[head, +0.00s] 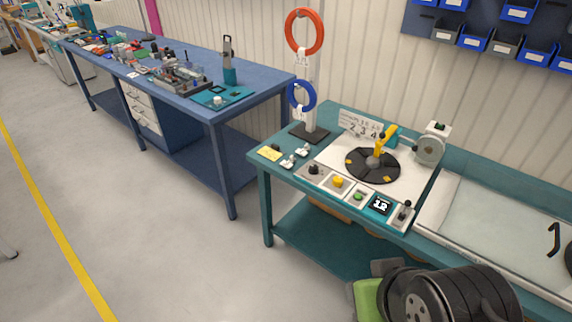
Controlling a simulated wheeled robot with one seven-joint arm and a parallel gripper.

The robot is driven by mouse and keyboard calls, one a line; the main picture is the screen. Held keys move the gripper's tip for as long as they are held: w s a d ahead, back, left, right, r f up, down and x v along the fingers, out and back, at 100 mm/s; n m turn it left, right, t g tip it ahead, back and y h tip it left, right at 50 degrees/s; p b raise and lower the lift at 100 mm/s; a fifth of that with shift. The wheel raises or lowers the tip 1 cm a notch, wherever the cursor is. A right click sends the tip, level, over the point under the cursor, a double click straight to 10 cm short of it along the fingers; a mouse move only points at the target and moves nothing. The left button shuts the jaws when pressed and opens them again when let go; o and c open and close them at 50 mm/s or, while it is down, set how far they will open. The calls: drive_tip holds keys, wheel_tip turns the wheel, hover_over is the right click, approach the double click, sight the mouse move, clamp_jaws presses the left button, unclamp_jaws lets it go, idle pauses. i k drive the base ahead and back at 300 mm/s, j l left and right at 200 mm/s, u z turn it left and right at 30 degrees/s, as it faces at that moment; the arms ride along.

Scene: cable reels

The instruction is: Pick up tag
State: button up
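I cannot single out the tag for certain. A small flat yellow piece (270,153) lies at the left corner of the teal bench (262,164). Beside it are small white-and-dark pieces (289,161), too small to make out. A white card with numbers (360,126) stands upright at the back of the bench, behind a black round turntable (373,165) with a yellow handle (386,137). My gripper is not in view, so its state does not show.
A post holds an orange ring (304,31) and a blue ring (301,96). Controls line the bench's front edge. A shallow tray (440,205) is at right. A cluttered blue bench (260,98) stands left; floor there is clear.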

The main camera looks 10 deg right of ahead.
sight(303, 152)
drive_tip(key=k+l+z, duration=0.1)
drive_tip(key=z, duration=2.4)
drive_tip(key=u, duration=2.45)
drive_tip(key=i+j+u, duration=0.2)
drive_tip(key=i+u, duration=0.15)
drive_tip(key=i, duration=0.7)
drive_tip(key=i+l+u, duration=0.1)
drive_tip(key=i+u, duration=0.25)
drive_tip(key=i, duration=0.7)
